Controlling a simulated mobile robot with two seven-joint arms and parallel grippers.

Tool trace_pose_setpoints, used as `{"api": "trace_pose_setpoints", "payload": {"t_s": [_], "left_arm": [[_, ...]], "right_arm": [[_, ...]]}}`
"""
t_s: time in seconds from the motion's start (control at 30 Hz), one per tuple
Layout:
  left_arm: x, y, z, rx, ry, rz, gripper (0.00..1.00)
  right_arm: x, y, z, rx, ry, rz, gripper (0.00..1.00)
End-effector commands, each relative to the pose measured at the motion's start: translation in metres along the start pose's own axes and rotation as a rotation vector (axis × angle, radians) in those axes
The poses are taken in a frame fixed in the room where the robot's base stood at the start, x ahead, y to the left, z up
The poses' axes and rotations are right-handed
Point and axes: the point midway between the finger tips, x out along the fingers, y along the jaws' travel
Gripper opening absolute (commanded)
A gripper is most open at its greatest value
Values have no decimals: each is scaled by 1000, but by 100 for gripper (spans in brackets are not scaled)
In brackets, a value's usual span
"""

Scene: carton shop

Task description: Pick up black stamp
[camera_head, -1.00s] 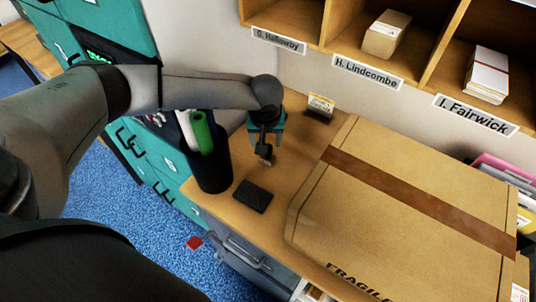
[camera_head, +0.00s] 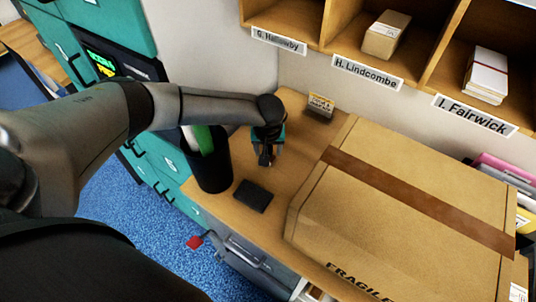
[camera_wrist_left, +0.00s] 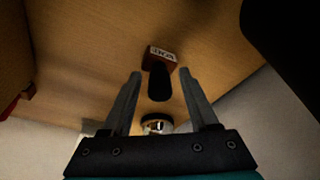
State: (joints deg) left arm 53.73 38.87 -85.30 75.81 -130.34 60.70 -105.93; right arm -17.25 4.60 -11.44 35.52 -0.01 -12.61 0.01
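The black stamp shows in the left wrist view, with a black handle (camera_wrist_left: 159,82) and a reddish-brown block (camera_wrist_left: 161,56) bearing a pale label with lettering. My left gripper (camera_head: 265,163) points down over the wooden counter, between the dark cup and the carton. In the left wrist view its two fingers (camera_wrist_left: 160,73) are apart, with the stamp's handle between them and a gap on each side. I cannot tell how far down the fingers reach along the handle. In the head view the gripper mostly hides the stamp. My right gripper is not in view.
A dark cup (camera_head: 212,172) holding a green item stands left of the gripper. A flat black pad (camera_head: 252,196) lies in front. A large taped carton (camera_head: 375,220) fills the right side. A small card holder (camera_head: 320,106) stands behind, below the pigeonholes (camera_head: 330,25).

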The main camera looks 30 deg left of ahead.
Motion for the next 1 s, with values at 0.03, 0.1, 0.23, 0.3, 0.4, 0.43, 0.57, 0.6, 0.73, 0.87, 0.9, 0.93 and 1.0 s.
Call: {"api": "trace_pose_setpoints", "payload": {"t_s": [0.03,0.1,0.23,0.3,0.4,0.43,0.57,0.6,0.73,0.87,0.9,0.93,1.0], "left_arm": [[0,0,0,0,0,0,51],[0,0,0,-1,0,0,43],[0,0,0,-1,0,0,29],[0,0,0,-1,0,0,21],[0,0,0,-1,0,0,10],[0,0,0,-1,0,0,6],[0,0,0,-1,0,0,0],[0,0,0,-1,0,0,0],[0,0,-1,-1,1,0,0],[-1,0,-1,-1,1,0,0],[-1,0,-1,-1,1,0,0],[-1,0,-1,-1,1,1,0],[-3,0,-2,-1,1,1,0]], "right_arm": [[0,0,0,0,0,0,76],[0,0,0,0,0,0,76],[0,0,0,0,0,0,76],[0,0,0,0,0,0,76],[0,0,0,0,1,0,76],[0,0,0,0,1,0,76],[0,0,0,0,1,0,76],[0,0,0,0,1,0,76],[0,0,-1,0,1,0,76],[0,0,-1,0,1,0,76],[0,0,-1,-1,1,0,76],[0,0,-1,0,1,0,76],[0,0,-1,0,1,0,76]]}}
